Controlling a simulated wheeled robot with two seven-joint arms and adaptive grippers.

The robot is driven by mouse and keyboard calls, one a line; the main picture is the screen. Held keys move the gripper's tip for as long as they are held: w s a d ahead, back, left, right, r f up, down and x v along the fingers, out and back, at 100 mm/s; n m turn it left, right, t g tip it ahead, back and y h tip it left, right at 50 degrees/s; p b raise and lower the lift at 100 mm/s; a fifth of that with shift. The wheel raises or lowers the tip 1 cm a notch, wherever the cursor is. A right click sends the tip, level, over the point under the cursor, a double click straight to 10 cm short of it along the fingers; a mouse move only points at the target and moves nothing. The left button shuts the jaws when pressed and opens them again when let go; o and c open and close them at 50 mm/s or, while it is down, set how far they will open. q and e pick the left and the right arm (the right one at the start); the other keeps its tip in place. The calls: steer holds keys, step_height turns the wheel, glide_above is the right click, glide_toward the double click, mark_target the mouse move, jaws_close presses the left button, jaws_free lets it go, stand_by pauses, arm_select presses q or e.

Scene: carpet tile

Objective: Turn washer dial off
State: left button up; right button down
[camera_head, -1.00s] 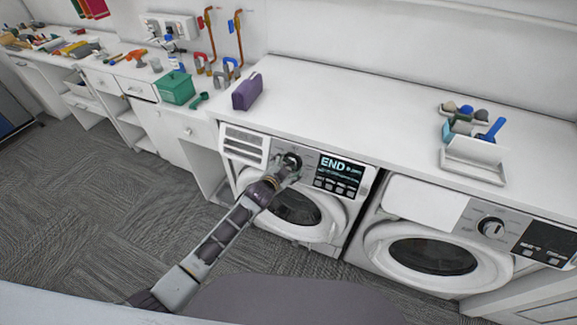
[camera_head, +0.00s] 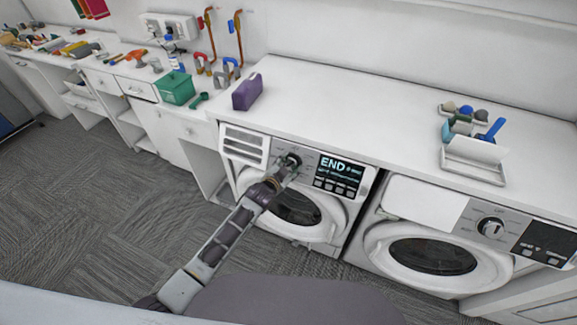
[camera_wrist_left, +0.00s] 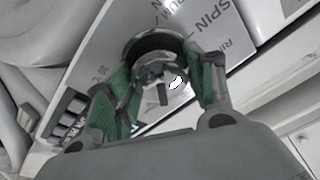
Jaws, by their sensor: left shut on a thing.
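The left washer (camera_head: 327,217) has a dark round dial (camera_head: 293,158) on its front panel, left of a lit display (camera_head: 341,172) that reads END. My left gripper (camera_head: 287,168) is at this dial, its arm reaching up from the lower left. In the left wrist view the dial (camera_wrist_left: 155,45) shows as a silver and dark ring, with the green-padded fingers of my left gripper (camera_wrist_left: 158,85) on either side, shut on it. Part of the dial and its pointer are hidden by the fingers. My right gripper is not in view.
A second machine with its own dial (camera_head: 491,227) stands to the right. The white counter (camera_head: 350,110) above holds a purple box (camera_head: 247,92) and a white tray (camera_head: 474,162). A green box (camera_head: 175,88) and tools lie farther left. Carpet floor (camera_head: 100,200) is clear at left.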

arm_select(q)
steer(key=n+y+p, duration=0.1)
steer(key=n, duration=0.4)
steer(key=shift+d+n, duration=0.1)
steer(key=shift+n, duration=0.2)
steer(key=shift+n+y+p, duration=0.3)
steer(key=shift+n+p, duration=0.05)
steer(key=shift+n, duration=0.85)
steer(key=o, duration=1)
steer(key=shift+s, duration=0.15)
